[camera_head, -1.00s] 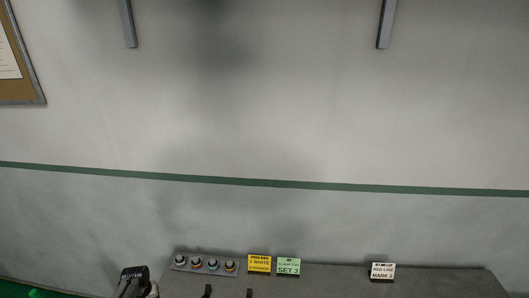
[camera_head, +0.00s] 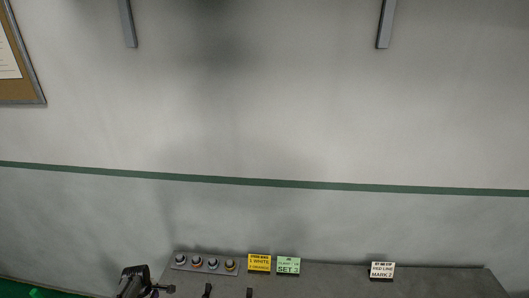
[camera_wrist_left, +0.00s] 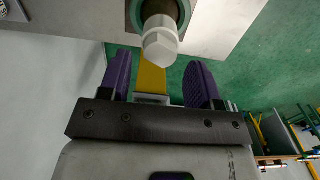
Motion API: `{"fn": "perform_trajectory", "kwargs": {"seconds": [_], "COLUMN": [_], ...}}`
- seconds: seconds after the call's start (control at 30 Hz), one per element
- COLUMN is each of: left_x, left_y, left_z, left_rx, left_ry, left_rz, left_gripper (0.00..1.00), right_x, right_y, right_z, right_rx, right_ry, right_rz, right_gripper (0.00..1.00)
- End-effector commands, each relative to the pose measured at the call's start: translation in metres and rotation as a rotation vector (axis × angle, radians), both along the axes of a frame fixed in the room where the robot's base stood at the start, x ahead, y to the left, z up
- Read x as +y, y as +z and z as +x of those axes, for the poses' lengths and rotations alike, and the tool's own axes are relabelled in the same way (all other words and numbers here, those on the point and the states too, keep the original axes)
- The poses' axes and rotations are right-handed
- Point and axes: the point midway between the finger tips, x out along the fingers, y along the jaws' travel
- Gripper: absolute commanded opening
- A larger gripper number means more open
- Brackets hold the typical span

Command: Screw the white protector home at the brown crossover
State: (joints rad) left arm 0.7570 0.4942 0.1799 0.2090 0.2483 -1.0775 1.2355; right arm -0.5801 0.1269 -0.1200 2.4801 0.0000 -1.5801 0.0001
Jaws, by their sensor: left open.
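In the left wrist view a white protector (camera_wrist_left: 161,40) with a faceted end sticks out toward my left gripper (camera_wrist_left: 160,84). Its far end meets a greenish ring with a brownish inner part at the top edge. I cannot tell how deep it is seated or whether this is the brown crossover. My gripper's two purple fingers are apart, one on each side below the protector, with nothing held between them. In the head view only part of my left arm shows at the bottom left. My right gripper is not in view.
In the head view a grey bench top (camera_head: 335,277) runs along the bottom. It bears a rack (camera_head: 206,272) of several round fittings, a yellow sign (camera_head: 259,263), a green sign (camera_head: 288,265) and a white sign (camera_head: 382,271). A yellow strip (camera_wrist_left: 151,77) lies beyond the fingers in the wrist view.

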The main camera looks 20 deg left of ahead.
Motion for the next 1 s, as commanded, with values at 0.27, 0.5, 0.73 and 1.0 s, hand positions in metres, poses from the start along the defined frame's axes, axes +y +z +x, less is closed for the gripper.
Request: {"fn": "perform_trajectory", "kwargs": {"seconds": [0.27, 0.5, 0.73, 1.0], "left_x": [0.000, 0.000, 0.000, 0.000], "left_y": [0.000, -0.005, -0.020, -0.022], "left_z": [0.000, 0.000, 0.000, 0.000], "left_rx": [0.000, 0.000, 0.000, 0.000], "left_ry": [0.025, 0.023, 0.022, 0.022], "left_rz": [0.000, 0.000, 0.000, 0.000], "left_gripper": [0.58, 0.58, 0.58, 0.58], "right_x": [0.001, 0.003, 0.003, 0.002], "right_y": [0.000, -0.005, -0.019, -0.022], "right_z": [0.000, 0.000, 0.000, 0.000], "right_rx": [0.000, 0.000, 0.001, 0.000], "right_ry": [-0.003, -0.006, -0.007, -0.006], "right_rz": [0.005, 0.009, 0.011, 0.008], "right_gripper": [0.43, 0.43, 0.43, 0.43]}}
